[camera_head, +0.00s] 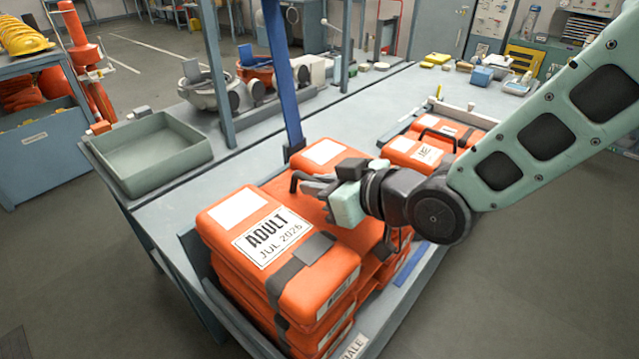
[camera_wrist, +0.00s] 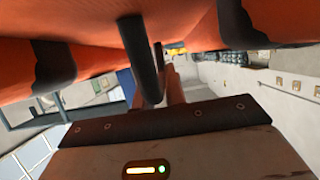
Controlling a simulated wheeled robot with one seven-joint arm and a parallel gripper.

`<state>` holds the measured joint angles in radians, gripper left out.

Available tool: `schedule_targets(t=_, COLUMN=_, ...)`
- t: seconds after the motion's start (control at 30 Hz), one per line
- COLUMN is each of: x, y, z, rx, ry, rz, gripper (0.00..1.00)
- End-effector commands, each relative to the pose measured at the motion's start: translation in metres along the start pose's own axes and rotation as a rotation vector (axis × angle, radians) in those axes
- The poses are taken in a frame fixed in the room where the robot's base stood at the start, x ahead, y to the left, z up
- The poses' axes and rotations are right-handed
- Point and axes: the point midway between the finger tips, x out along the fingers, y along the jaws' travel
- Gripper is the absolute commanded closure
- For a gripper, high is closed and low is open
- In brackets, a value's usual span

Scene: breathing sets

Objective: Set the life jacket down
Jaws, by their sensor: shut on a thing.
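My gripper (camera_head: 312,187) is shut on the black handle (camera_head: 296,181) of an orange life jacket (camera_head: 327,152). This jacket lies flat beside the front stack, partly hidden by my gripper and arm. I cannot tell whether its weight rests on what is below. In the wrist view the dark handle (camera_wrist: 142,62) passes close by the fingers, with orange fabric (camera_wrist: 85,18) filling the top. A life jacket labelled ADULT JUL 2026 (camera_head: 325,283) tops the front stack, just left of the held one.
The stacks stand in a grey bin (camera_head: 192,262) at the bench's front edge. More orange jackets (camera_head: 412,153) lie behind my wrist. A blue upright post (camera_head: 283,75) stands close behind the gripper. An empty grey-green tray (camera_head: 150,150) is at left. Bare bench top lies between.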

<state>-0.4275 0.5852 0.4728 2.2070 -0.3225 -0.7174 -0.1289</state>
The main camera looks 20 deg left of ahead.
Motion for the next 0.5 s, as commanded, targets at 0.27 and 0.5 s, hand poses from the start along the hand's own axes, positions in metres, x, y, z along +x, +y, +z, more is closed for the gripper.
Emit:
schedule_targets(t=0.27, x=0.0018, y=0.0001, z=0.0027, rx=-0.001, ry=0.004, rz=0.0, gripper=1.0)
schedule_targets(t=0.5, x=0.0017, y=0.0, z=0.0041, rx=0.0, ry=0.0, rz=0.0, gripper=0.66)
